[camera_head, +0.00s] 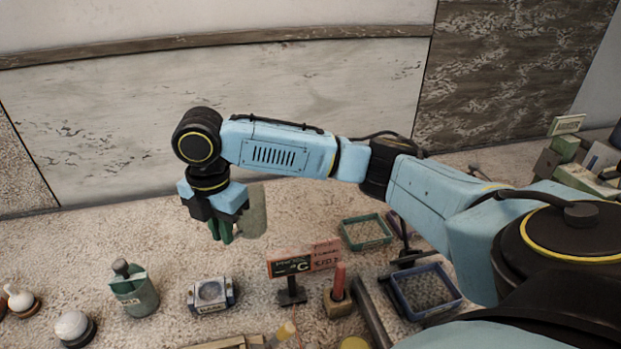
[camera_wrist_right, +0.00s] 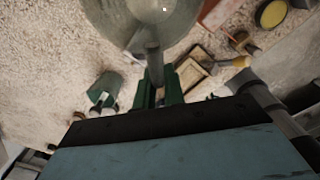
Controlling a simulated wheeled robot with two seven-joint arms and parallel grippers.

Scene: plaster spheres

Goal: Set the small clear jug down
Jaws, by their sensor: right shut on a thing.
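The small clear jug (camera_head: 257,212) shows as a greyish see-through shape just right of my right gripper (camera_head: 222,232) in the head view. In the right wrist view the round jug (camera_wrist_right: 140,18) fills the top middle, and its handle (camera_wrist_right: 154,66) runs down to the green fingers of my right gripper (camera_wrist_right: 157,88). The right gripper is shut on the jug by its handle. The jug looks held above the speckled surface; the height is hard to tell. The jug's far side is out of the wrist picture. My left gripper is not in view.
A small grey device (camera_head: 212,295), a green bottle (camera_head: 134,290) and a white sphere (camera_head: 72,326) stand in front. A sign (camera_head: 291,266) and a red stick in a block (camera_head: 338,298) stand right of them. Green tray (camera_head: 366,232) and blue tray (camera_head: 425,290) lie right. The surface below the wall is clear at left.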

